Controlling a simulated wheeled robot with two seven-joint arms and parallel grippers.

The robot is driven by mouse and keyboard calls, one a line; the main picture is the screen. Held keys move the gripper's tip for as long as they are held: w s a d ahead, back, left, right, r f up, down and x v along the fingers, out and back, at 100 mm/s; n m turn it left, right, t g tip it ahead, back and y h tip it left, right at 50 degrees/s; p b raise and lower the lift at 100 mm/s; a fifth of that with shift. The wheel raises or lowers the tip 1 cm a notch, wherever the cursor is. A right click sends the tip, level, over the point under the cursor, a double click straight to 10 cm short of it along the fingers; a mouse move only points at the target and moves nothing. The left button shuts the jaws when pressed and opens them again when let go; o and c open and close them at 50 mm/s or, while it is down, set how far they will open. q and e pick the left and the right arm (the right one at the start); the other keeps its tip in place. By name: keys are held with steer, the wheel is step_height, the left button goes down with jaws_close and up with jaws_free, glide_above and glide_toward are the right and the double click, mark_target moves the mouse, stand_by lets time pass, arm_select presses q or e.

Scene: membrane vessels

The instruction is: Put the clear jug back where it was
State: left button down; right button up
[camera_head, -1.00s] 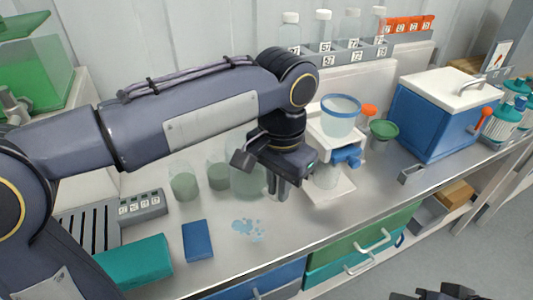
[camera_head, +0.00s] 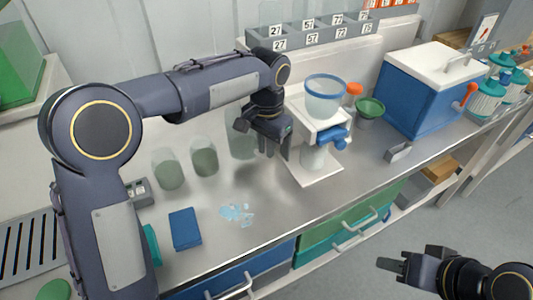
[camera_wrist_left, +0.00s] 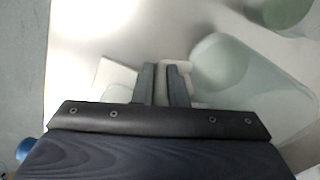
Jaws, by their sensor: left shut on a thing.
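The clear jug (camera_head: 242,146) is see-through and faint. It stands upright on the steel bench, at the right end of a row with two greenish clear vessels (camera_head: 169,174) (camera_head: 204,161). My left gripper (camera_head: 275,156) is at its right side, pointing down. In the left wrist view the jug (camera_wrist_left: 248,85) lies right of my fingers (camera_wrist_left: 165,80), which are close together on what seems to be its handle; the grip itself is hard to make out. My right gripper (camera_head: 388,264) is at the lower right, away from the bench; its finger gap is unclear.
A white dispenser (camera_head: 312,178) holding a blue-rimmed clear tub (camera_head: 325,98) stands just right of my left gripper. A light blue spill (camera_head: 236,212) and a blue block (camera_head: 185,228) lie in front. A blue cooler box (camera_head: 425,100) stands farther right.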

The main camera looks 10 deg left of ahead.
arm_select(q)
steer(key=shift+w+f, duration=0.2)
steer(key=shift+f, duration=0.1)
steer(key=shift+w+f, duration=0.15)
steer(key=shift+f, duration=1.55)
steer(key=shift+f, duration=0.1)
steer(key=c, duration=1.5)
jaws_free()
steer(key=shift+o, duration=0.2)
step_height(320, 180, up, 11)
steer(key=shift+r+p, duration=0.15)
steer(key=shift+p, duration=0.4)
steer(key=shift+r, duration=0.5)
